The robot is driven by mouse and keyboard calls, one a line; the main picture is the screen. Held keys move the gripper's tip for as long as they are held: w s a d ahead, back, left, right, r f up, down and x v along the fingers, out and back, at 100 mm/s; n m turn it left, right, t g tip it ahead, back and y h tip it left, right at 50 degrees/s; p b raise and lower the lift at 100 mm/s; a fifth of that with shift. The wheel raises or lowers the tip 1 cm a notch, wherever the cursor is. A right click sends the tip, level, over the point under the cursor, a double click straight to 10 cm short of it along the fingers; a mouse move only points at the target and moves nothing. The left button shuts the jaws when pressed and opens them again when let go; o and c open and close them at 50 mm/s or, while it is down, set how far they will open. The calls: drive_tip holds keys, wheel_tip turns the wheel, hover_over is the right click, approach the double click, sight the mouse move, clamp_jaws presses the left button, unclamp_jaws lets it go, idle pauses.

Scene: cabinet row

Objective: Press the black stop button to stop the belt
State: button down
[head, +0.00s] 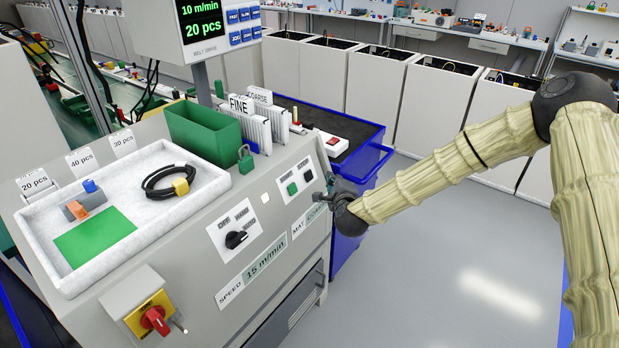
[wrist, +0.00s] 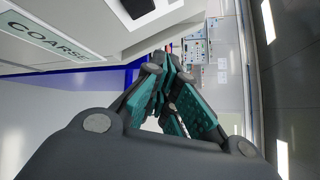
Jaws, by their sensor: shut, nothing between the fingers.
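The black stop button (head: 308,176) sits on a small white plate on the sloped front panel of the grey console, beside a green button (head: 292,188). In the wrist view a black button (wrist: 136,6) shows at the top edge, partly cut off, on a white plate. My gripper (head: 322,194) is just to the right of the button plate, at the console's right end. Its teal-padded fingers (wrist: 168,62) are together with nothing between them. In the wrist view the fingers are apart from the button; I cannot tell the exact gap.
A black rotary selector (head: 236,239) sits left of the buttons, and a red switch (head: 155,319) on yellow at lower left. A white tray (head: 70,279) holds small parts. A blue-edged cart (head: 365,180) stands behind my gripper. Open floor (head: 430,260) lies right.

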sight(309, 176)
drive_tip(key=shift+w+a+f+b, duration=0.3)
drive_tip(key=shift+w+a, duration=0.15)
drive_tip(key=shift+a, duration=0.15)
drive_tip(key=shift+w+a+f+b, duration=0.25)
drive_tip(key=shift+w+a+f, duration=0.15)
drive_tip(key=shift+a, duration=0.25)
drive_tip(key=shift+w+a+f+b, duration=0.3)
drive_tip(key=shift+w+a, duration=0.2)
drive_tip(key=shift+a, duration=0.1)
drive_tip(key=shift+w+a, duration=0.1)
drive_tip(key=shift+a, duration=0.05)
drive_tip(key=shift+w+a+f+b, duration=0.1)
drive_tip(key=shift+w+a+b, duration=0.1)
drive_tip(key=shift+b, duration=0.25)
drive_tip(key=shift+w+a+f+b, duration=0.15)
drive_tip(key=shift+a+b, duration=0.2)
idle(0.9)
drive_tip(key=shift+d, duration=0.1)
idle(0.4)
drive_tip(key=shift+s+d+r, duration=0.3)
drive_tip(key=shift+s+d, duration=0.2)
drive_tip(key=shift+d, duration=0.1)
